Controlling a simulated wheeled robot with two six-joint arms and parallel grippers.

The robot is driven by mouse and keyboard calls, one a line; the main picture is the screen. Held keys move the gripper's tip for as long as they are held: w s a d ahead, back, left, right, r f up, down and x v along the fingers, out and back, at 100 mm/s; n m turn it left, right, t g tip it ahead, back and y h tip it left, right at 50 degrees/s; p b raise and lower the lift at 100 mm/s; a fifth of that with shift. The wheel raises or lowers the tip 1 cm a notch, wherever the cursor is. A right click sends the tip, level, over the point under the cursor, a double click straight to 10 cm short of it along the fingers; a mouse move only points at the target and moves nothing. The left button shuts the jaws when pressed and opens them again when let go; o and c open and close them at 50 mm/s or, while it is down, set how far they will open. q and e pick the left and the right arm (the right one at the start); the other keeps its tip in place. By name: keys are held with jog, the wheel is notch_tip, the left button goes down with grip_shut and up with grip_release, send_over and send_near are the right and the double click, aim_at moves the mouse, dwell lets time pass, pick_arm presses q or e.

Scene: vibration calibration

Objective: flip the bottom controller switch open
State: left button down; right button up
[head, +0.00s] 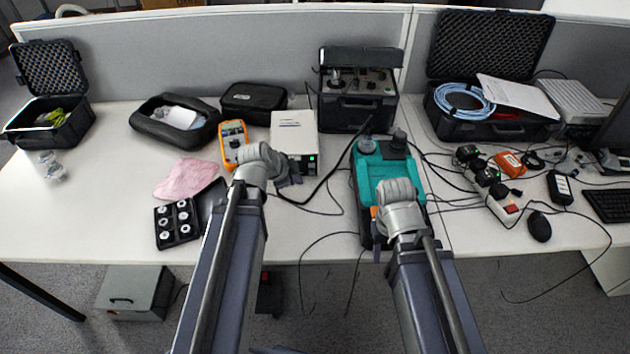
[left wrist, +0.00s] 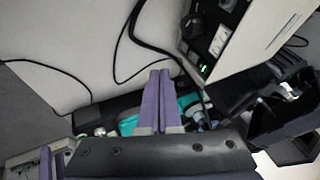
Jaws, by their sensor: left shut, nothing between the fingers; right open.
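A white controller box (head: 294,132) stands on the table behind my left gripper. A small green-lit switch (head: 311,158) is low on its front, at the right. In the left wrist view the controller (left wrist: 262,40) is tilted at upper right, with its green light (left wrist: 204,68) on its dark front panel. My left gripper (head: 291,179) is just in front of the controller, to the left of the switch; its purple fingers (left wrist: 160,76) are together and empty, apart from the switch. My right gripper (head: 378,246) is open at the front of the teal machine, partly hidden by its wrist.
The teal machine (head: 385,170) stands right of the controller, with black cables between them. An orange multimeter (head: 233,138) is at the controller's left. A pink cloth (head: 187,178) and a black tray (head: 176,223) lie further left. A black case (head: 357,100) stands behind.

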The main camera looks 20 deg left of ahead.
aim_at(312, 173)
pick_arm(q)
jog(key=shift+f, duration=0.1)
jog(key=b+x, duration=0.8)
jog(key=x, duration=0.2)
jog(key=shift+f+b, duration=0.15)
jog(key=shift+b, duration=0.15)
jog(key=w, duration=0.2)
jog(key=shift+w+a, duration=0.35)
jog(key=shift+a, duration=0.05)
jog(key=shift+w+a, duration=0.25)
jog(key=shift+w, duration=0.3)
jog(key=shift+f, duration=0.1)
jog(key=shift+w+f, duration=0.15)
jog(key=shift+w, duration=0.1)
jog(key=shift+s, duration=0.1)
jog(key=shift+r, duration=0.2)
